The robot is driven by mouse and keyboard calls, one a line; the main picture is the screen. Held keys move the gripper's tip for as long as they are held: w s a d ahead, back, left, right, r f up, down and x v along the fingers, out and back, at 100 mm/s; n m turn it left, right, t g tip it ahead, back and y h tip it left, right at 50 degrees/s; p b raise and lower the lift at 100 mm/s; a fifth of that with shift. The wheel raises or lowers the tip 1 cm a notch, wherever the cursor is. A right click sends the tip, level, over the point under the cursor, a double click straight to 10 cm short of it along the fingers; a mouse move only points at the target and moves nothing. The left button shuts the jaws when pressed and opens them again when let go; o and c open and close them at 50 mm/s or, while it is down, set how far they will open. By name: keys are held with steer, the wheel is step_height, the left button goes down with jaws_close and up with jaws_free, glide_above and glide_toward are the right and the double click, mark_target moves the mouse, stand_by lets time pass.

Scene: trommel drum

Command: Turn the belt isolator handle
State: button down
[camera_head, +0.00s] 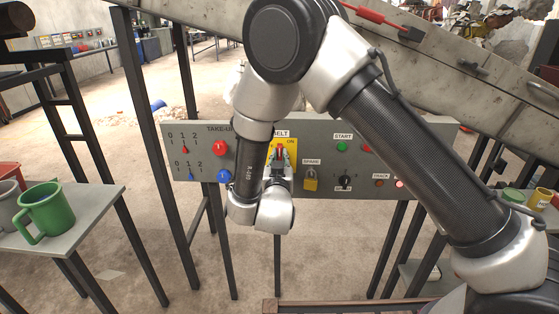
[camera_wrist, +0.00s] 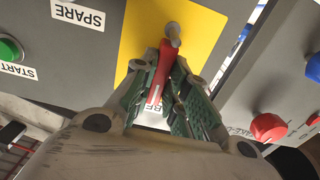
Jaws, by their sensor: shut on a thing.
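The belt isolator is a red handle (camera_wrist: 162,72) on a yellow plate (camera_wrist: 199,31) with a pale round pivot at one end. In the head view the yellow plate (camera_head: 291,145) sits under the BELT label, with ON beside it, and my arm hides part of it. My gripper (camera_wrist: 167,84) is shut on the red handle, with a green-padded finger on each side of it. It also shows in the head view (camera_head: 279,168), in front of the panel. The handle's exact angle is hard to tell in the head view.
A sloping conveyor frame (camera_head: 480,85) runs above. A green mug (camera_head: 48,212) stands on a left table.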

steer(key=shift+f, duration=0.1)
stand_by(0.3)
steer(key=c, duration=1.4)
jaws_free()
steer(key=s, duration=1.2)
steer(key=shift+a, duration=0.2)
